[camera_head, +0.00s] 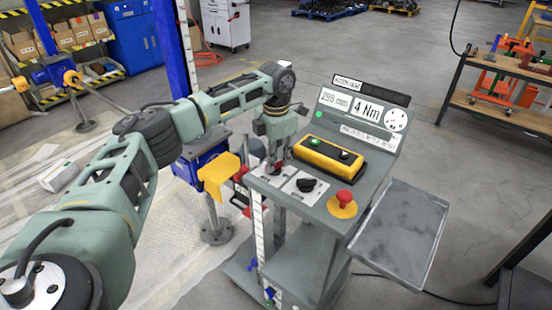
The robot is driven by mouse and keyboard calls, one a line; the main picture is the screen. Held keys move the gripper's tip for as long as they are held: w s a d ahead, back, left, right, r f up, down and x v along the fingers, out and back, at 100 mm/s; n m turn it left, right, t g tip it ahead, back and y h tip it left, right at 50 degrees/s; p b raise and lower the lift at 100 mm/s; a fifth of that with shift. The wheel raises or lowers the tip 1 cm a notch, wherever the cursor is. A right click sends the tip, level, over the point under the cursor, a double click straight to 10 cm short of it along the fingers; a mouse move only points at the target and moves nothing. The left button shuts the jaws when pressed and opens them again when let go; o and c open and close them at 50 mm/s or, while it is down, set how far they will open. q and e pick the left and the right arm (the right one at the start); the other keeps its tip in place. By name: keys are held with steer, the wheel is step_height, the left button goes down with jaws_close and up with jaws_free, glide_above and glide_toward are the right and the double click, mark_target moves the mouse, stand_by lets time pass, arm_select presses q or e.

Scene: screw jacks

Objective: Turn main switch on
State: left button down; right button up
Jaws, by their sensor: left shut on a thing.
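The grey control cart (330,205) stands in the middle of the view with a sloped panel on top. My left gripper (275,163) points down at the panel's left corner. It is shut on the main switch (279,166), of which only a little red shows between and below the fingers. The switch's exact angle is hidden. A black rotary knob (306,185) sits on a light plate just right of it. My right gripper is not in view.
A yellow button box (330,158) with a green and a black button, a red emergency stop (344,199) and a display (366,108) reading 4 Nm are on the cart. A bare side tray (400,230) juts right. A blue screw jack (200,165) stands left.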

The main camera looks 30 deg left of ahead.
arm_select(q)
steer(key=shift+w+a+r+n, duration=0.1)
steer(key=shift+n, duration=0.9)
steer(key=shift+w+a+r+n, duration=0.1)
steer(key=shift+n, duration=0.9)
steer(key=c, duration=1.8)
jaws_free()
steer(key=shift+s+d+f, duration=0.1)
step_height(320, 180, up, 12)
steer(key=shift+f, duration=0.15)
